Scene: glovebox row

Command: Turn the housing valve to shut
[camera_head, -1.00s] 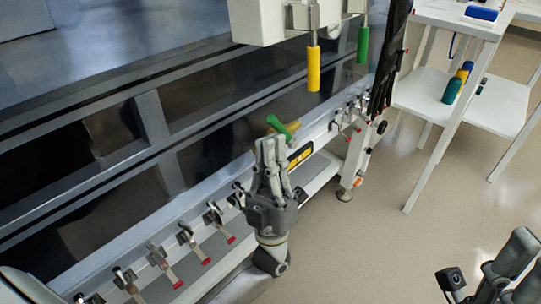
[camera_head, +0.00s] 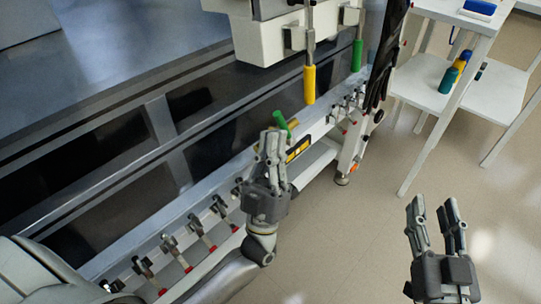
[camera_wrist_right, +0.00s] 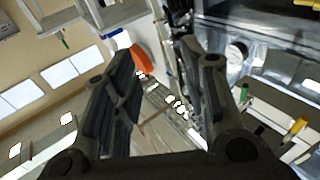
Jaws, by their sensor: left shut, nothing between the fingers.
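A short green lever (camera_head: 282,123) sits over a yellow bar on the front rail, at the fingertips of my left gripper (camera_head: 272,145). It stands at a steep slant; I cannot tell whether the fingers touch it. My left gripper is shut and empty. A yellow handle (camera_head: 309,85) and a green handle (camera_head: 357,56) hang down from the white housing (camera_head: 285,42) above. I cannot tell which of these levers is the housing valve. My right gripper (camera_head: 433,210) is open and empty over the floor at the right. Its parted fingers show in the right wrist view (camera_wrist_right: 163,75).
Several red-tipped clamps (camera_head: 196,228) line the front rail below my left arm. A black glove (camera_head: 388,62) hangs right of the housing. A white shelf table (camera_head: 425,90) with bottles stands at the right. Open floor (camera_head: 370,220) lies between my grippers.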

